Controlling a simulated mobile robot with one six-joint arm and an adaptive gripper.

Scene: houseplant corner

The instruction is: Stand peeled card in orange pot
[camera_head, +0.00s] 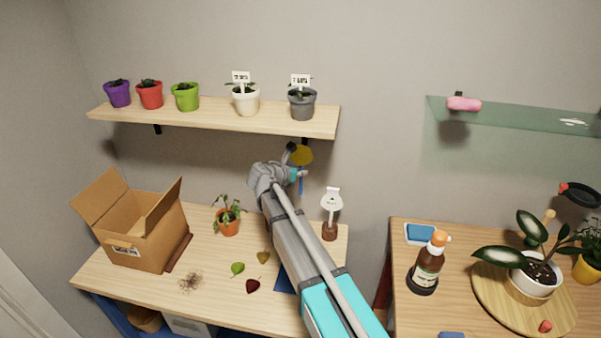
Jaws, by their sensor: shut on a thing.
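A yellow rounded card (302,155) on a thin blue stem (301,186) is held up in front of the wall, just below the shelf's right part. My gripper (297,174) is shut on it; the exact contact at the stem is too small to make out. The orange pot (229,228) stands on the left table with a leafy, drooping plant in it. It is to the left of and below my gripper, and apart from the card.
An open cardboard box (145,245) stands left of the orange pot. A white tag on a brown base (330,231) stands at the right. Loose leaves (253,286) lie in front. The wooden shelf (215,117) with several pots hangs above. My arm covers the table's right part.

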